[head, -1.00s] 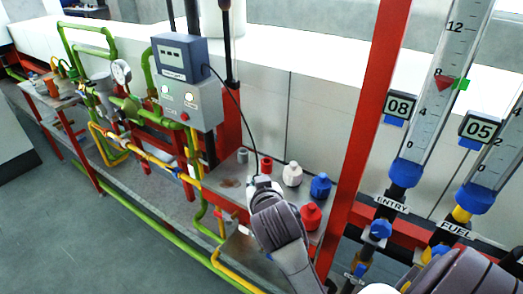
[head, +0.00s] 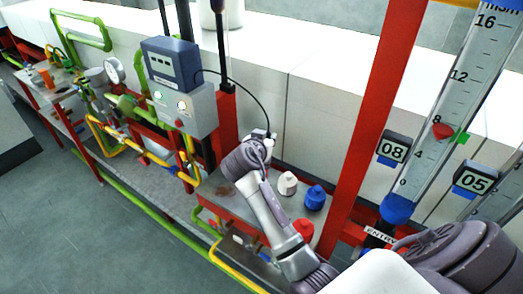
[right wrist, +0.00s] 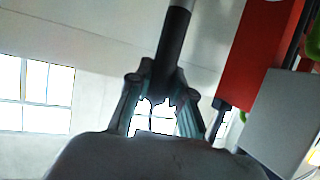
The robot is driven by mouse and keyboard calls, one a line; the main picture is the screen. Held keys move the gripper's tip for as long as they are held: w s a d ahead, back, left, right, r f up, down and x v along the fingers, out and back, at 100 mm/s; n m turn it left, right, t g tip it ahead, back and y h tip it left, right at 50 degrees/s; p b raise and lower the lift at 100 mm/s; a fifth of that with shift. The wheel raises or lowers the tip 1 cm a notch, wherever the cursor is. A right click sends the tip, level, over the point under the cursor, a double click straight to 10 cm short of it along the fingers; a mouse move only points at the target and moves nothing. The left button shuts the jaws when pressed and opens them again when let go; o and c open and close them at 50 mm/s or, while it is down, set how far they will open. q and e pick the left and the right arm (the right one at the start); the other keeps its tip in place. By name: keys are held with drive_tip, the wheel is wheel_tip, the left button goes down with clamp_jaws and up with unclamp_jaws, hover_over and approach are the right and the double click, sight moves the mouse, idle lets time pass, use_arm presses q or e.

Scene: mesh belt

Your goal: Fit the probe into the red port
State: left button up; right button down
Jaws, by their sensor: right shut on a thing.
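My right gripper (head: 263,136) is raised above the back of the small metal table. In the right wrist view its two fingers (right wrist: 158,112) are closed around a dark cylinder with a paler grey far end, the probe (right wrist: 171,50). A black cable runs from the blue-grey meter (head: 170,62) to the gripper. The grey box (head: 185,108) under the meter has two lit round spots and a small red round part (head: 179,123). I cannot tell whether this is the red port. The probe touches nothing else that I can see. My left gripper is out of view.
A white bottle (head: 287,184), a blue bottle (head: 314,197) and a partly hidden red bottle (head: 303,229) stand on the table (head: 222,205). A red upright post (head: 366,130) and flow tubes stand right. Green and yellow pipes run left.

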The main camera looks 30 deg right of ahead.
wheel_tip(320, 180, down, 6)
drive_tip(key=w+b, duration=0.2)
drive_tip(key=b, duration=0.2)
drive_tip(key=shift+a+b, duration=0.3)
drive_tip(key=shift+a, duration=0.05)
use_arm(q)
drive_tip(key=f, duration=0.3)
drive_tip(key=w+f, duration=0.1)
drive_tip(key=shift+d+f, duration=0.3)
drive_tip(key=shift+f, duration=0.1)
use_arm(e)
drive_tip(key=c, duration=1.1)
unclamp_jaws()
drive_tip(key=shift+r, duration=0.15)
drive_tip(key=shift+o, duration=0.2)
use_arm(q)
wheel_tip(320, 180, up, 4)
drive_tip(key=p, duration=0.4)
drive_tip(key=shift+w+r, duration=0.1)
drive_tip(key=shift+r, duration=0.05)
use_arm(e)
drive_tip(key=v, duration=1.2)
drive_tip(key=shift+r, duration=0.25)
drive_tip(key=shift+w, duration=0.1)
